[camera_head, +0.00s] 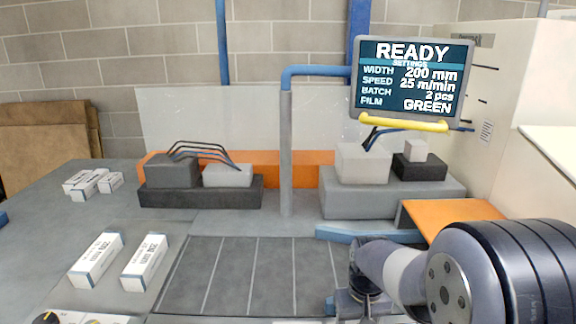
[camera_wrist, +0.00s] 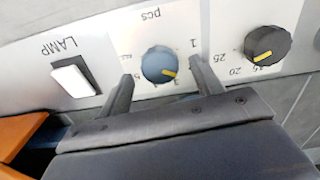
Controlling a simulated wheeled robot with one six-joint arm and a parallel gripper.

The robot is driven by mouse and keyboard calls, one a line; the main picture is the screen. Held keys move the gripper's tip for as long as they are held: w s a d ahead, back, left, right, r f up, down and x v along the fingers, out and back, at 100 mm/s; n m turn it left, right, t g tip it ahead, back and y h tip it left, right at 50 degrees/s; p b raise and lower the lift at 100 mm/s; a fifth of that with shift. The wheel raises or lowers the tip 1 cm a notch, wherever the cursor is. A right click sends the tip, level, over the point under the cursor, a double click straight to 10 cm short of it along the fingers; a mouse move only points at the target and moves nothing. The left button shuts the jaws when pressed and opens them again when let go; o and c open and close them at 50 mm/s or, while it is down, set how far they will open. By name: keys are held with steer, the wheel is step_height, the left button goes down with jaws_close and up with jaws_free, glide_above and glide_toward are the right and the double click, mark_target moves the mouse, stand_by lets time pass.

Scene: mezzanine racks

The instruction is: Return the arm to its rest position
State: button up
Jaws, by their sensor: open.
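My arm (camera_head: 430,275) reaches in from the right in the head view and bends down near the bottom edge. In the wrist view my gripper (camera_wrist: 161,70) is open, with one finger on each side of a blue knob (camera_wrist: 157,62) marked "pcs". I cannot tell whether the fingers touch the knob. Its yellow pointer is turned to the lower right in that view. The fingertips are not clear in the head view.
A black knob (camera_wrist: 267,44) and a white LAMP switch (camera_wrist: 73,77) flank the blue knob. The screen (camera_head: 411,80) reads READY, batch 2 pcs, film GREEN. A grey post (camera_head: 286,150) rises behind the slatted bed (camera_head: 245,275). White boxes (camera_head: 96,260) lie left.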

step_height(320, 180, up, 9)
step_height(320, 180, down, 10)
steer(key=shift+s+f, duration=0.1)
steer(key=shift+f, duration=0.15)
steer(key=m, duration=0.3)
steer(key=shift+r+m, duration=0.1)
steer(key=shift+m, duration=0.3)
steer(key=m+b, duration=0.1)
steer(key=m, duration=0.7)
steer(key=m+b, duration=0.1)
steer(key=m, duration=0.3)
steer(key=shift+r, duration=2.7)
